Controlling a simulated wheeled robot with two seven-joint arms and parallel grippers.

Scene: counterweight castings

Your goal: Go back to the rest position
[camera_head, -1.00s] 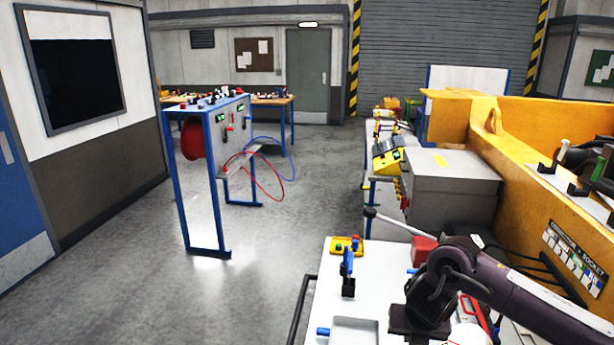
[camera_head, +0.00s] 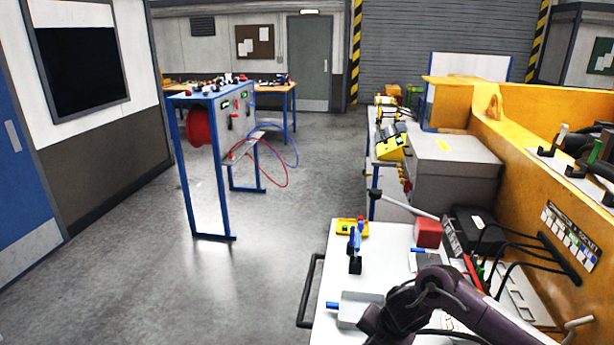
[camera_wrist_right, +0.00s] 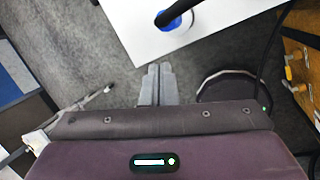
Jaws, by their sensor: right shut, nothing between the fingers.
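My right gripper (camera_wrist_right: 158,72) shows in the right wrist view with its two fingers together and nothing between them. It hangs over grey floor, beside the edge of a white tabletop. In the head view my right arm reaches in from the lower right across the white cart top (camera_head: 393,262); its fingers cannot be made out there. My left arm and gripper are not in view.
A yellow casting (camera_head: 560,205) stands at the right. A blue-framed stand (camera_head: 203,160) is left of clear floor.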

